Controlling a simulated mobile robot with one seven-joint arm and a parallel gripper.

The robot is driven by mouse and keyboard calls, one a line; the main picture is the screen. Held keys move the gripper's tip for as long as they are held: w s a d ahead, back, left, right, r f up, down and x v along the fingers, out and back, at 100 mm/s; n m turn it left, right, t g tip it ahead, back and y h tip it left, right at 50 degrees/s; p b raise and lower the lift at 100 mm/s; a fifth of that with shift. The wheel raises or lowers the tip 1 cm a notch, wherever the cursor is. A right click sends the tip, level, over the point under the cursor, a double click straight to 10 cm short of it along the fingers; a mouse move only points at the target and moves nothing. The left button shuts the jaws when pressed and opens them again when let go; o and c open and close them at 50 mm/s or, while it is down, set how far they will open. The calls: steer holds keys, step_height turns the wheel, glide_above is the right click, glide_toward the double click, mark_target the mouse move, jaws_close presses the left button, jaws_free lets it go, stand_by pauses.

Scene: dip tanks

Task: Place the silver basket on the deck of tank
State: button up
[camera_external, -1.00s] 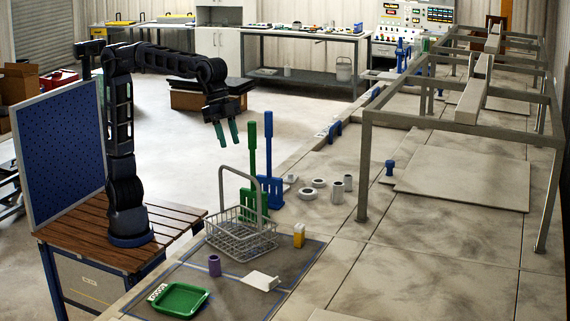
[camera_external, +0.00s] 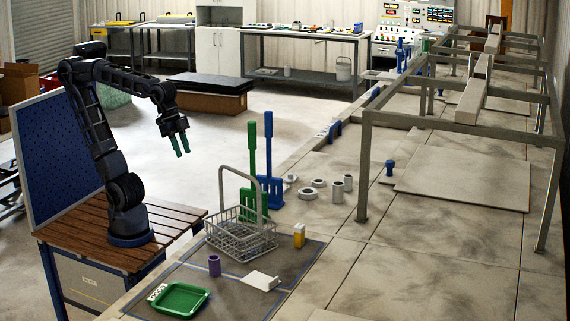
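The silver basket (camera_external: 240,240) is a wire basket with a tall arched handle (camera_external: 222,178). It stands upright on the dark mat (camera_external: 200,262) at the near left end of the deck. The tank deck (camera_external: 420,250) is a long grey stained surface running to the back right. My gripper (camera_external: 181,145) hangs in the air to the upper left of the basket, fingers pointing down. Its two green-tipped fingers are apart with nothing between them.
Green and blue paddles (camera_external: 268,165) stand just behind the basket. A metal frame (camera_external: 364,170) rises over the deck. A flat cover (camera_external: 462,178) lies behind.

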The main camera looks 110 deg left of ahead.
steer(key=shift+o, duration=0.5)
steer(key=s+a+f+n, duration=0.1)
steer(key=s+f, duration=0.5)
steer(key=s, duration=0.1)
steer(key=shift+a+f+y, duration=0.15)
steer(key=shift+f+y, duration=0.1)
steer(key=shift+y, duration=0.15)
steer(key=w+d+r+m+t+y, duration=0.1)
steer(key=w+d+r+m+t, duration=0.3)
steer(key=w+d+m+t, duration=0.55)
steer(key=w+d+r+m+t, duration=0.45)
steer(key=w+d+m, duration=0.55)
steer(key=w, duration=0.7)
steer(key=w+a, duration=0.1)
steer(key=w, duration=1)
steer(key=shift+a, duration=0.25)
steer(key=shift+c, duration=0.5)
